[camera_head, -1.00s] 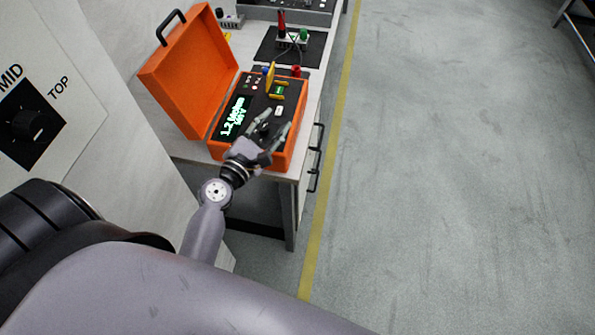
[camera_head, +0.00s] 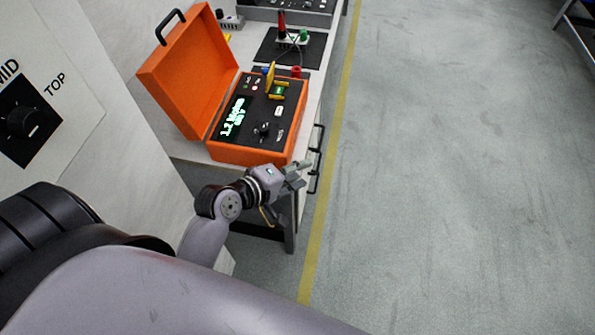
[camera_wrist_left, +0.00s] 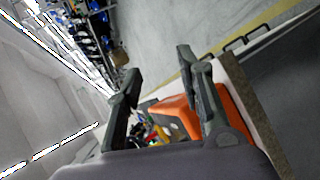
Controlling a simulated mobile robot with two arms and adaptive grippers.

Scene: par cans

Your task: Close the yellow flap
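The yellow flap (camera_head: 270,76) stands upright on the dark panel of the open orange case (camera_head: 240,154). It is beside a green and yellow socket (camera_head: 279,90), toward the back of the panel. My left gripper (camera_head: 300,173) is off the near right corner of the case, apart from the flap. In the left wrist view its two fingers (camera_wrist_left: 159,63) are spread with nothing between them, and the orange case (camera_wrist_left: 236,115) shows behind them. I cannot make out the flap clearly there. My right gripper is not in view.
The case lid (camera_head: 190,75) stands open at the left. Red and green plugs (camera_head: 303,35) with cables are on a black mat behind the case. The bench has black drawer handles (camera_head: 316,165) on its right side. The floor to the right is clear.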

